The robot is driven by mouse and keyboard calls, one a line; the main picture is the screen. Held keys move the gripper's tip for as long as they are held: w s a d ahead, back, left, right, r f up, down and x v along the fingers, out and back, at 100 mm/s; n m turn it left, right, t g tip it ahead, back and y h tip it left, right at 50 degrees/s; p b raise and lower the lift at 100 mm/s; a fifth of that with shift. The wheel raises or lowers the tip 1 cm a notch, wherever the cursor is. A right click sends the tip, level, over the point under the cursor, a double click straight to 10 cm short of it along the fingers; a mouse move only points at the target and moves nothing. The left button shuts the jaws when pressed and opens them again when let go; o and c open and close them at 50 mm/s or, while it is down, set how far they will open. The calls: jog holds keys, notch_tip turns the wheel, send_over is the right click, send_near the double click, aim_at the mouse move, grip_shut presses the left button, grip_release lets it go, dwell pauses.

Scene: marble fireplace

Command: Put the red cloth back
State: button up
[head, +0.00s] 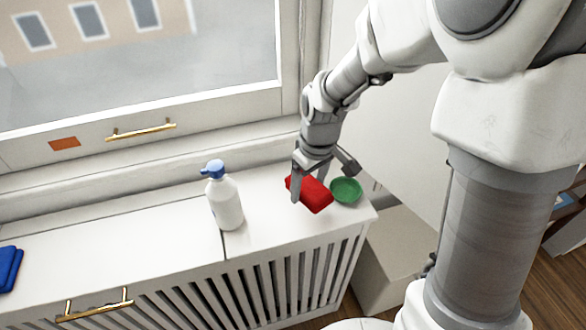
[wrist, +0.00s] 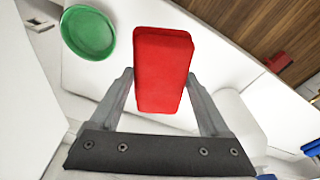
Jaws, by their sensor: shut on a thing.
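The red cloth (head: 310,194) is a thick, folded block over the right end of the white radiator cover, left of a green bowl. In the wrist view the red cloth (wrist: 161,72) stands between the two fingers. My gripper (head: 314,184) points down and is shut on the cloth; in the wrist view my gripper (wrist: 160,100) has a finger along each side of it. Whether the cloth touches the surface below is hard to tell.
The green bowl (head: 346,190) is close beside the cloth. A white spray bottle with a blue top (head: 224,200) stands to the left. A blue cloth (head: 9,267) lies at the far left. The radiator cover (head: 150,235) is clear between them. The window (head: 150,60) is behind.

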jog(key=w+a+f, duration=0.2)
jog(key=a, duration=0.1)
jog(key=shift+w+f+b, duration=0.25)
jog(key=shift+f+b, duration=0.05)
jog(key=shift+b, duration=0.05)
jog(key=shift+f+b, duration=0.65)
jog(key=shift+f, duration=1.25)
jog(key=shift+f, duration=0.2)
jog(key=o, duration=1.2)
jog(key=shift+c, duration=0.2)
jog(key=shift+r, duration=0.2)
jog(key=r+p, duration=0.1)
jog(key=r, duration=0.3)
jog(key=r+p, duration=0.1)
jog(key=r, duration=0.3)
jog(key=s+d+r+p, duration=0.1)
jog(key=r, duration=0.3)
jog(key=shift+r, duration=0.1)
